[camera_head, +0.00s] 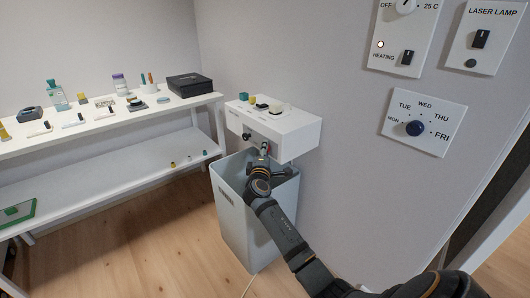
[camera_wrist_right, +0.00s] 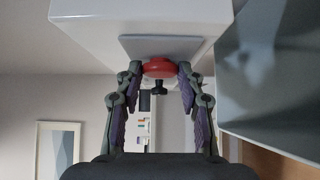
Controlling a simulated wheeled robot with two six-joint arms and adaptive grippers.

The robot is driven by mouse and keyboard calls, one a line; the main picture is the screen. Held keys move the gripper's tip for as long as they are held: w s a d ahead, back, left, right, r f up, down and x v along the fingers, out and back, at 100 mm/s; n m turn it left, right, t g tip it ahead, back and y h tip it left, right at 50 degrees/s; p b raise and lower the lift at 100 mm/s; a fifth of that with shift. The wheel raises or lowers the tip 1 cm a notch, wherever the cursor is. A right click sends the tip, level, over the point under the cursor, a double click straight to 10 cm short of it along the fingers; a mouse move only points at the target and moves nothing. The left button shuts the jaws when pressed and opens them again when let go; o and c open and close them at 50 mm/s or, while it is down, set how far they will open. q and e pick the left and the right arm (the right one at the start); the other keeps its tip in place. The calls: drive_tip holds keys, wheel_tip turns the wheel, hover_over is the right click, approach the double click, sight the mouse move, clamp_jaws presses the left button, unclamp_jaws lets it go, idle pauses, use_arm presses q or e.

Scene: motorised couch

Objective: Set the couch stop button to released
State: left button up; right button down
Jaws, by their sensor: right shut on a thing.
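The red stop button (camera_wrist_right: 159,69) sits on a pale plate on the white wall box (camera_wrist_right: 120,22). In the right wrist view my right gripper (camera_wrist_right: 160,75) has a fingertip at each side of the button and is shut on it. A small dark part shows just below the button. In the head view my right gripper (camera_head: 264,150) reaches up to the front of the white box (camera_head: 290,130), and it hides the button there. I cannot tell whether the button is pressed or released. My left gripper is not in view.
Small items lie on top of the box. A white shelf (camera_head: 100,128) with several objects is at the left. Control panels (camera_head: 427,122) hang on the right wall.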

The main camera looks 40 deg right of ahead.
drive_tip(key=shift+a+f, duration=0.15)
drive_tip(key=shift+a, duration=0.35)
drive_tip(key=c, duration=1.1)
unclamp_jaws()
drive_tip(key=shift+c, duration=0.2)
drive_tip(key=o, duration=0.3)
drive_tip(key=shift+a, duration=0.2)
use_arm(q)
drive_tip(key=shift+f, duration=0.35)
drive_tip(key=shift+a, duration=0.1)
use_arm(e)
drive_tip(key=shift+s, duration=0.1)
drive_tip(key=v, duration=1.2)
drive_tip(key=shift+d, duration=0.15)
